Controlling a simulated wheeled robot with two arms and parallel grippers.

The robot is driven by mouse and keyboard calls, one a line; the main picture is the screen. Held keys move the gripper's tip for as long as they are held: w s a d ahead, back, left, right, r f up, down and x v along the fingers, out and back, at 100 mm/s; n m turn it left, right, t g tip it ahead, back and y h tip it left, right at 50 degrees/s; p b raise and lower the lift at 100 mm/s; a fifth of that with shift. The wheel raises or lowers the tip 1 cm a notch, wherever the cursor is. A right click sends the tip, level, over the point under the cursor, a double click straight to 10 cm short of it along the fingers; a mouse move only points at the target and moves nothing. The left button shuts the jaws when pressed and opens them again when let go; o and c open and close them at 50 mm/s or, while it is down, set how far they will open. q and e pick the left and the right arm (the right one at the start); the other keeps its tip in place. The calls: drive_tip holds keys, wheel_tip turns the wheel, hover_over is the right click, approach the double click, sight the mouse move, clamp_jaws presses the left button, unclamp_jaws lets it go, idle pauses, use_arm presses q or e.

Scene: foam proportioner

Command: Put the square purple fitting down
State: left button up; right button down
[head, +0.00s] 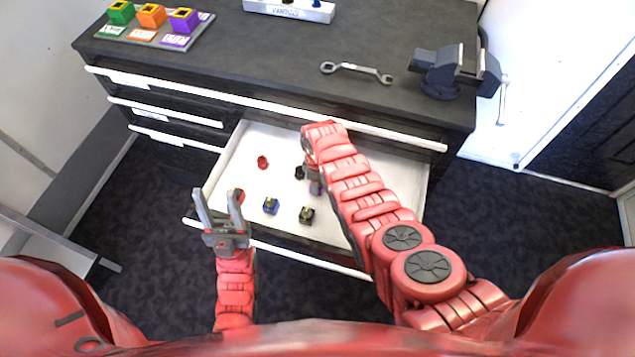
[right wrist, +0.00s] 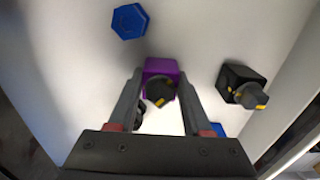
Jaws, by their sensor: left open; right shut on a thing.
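The square purple fitting (right wrist: 161,68) has a dark round knob with a yellow mark. It is between the fingers of my right gripper (right wrist: 160,82), which is shut on it. In the head view the purple fitting (head: 315,188) shows just below my right gripper (head: 314,177), inside the open white drawer (head: 235,165). My right arm partly hides it there. I cannot tell whether the fitting touches the drawer floor. My left gripper (head: 217,196) is open and empty near the drawer's front left edge.
In the drawer are a red piece (head: 262,162), a blue fitting (head: 270,205) and a black fitting (head: 306,215). A blue hexagonal piece (right wrist: 130,21) lies beyond the purple fitting. On the worktop are a tray with coloured square holders (head: 205,29), a wrench (head: 356,70) and a vise (head: 440,75).

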drive_tip(key=shift+f, duration=0.15)
drive_tip(key=shift+c, duration=1.7)
unclamp_jaws()
drive_tip(key=shift+r, duration=0.3)
drive_tip(key=shift+w+r, duration=0.1)
drive_tip(key=shift+r, duration=0.35)
wheel_tip(320, 180, up, 11)
drive_tip(key=shift+f+b, duration=0.1)
drive_tip(key=shift+b, duration=0.75)
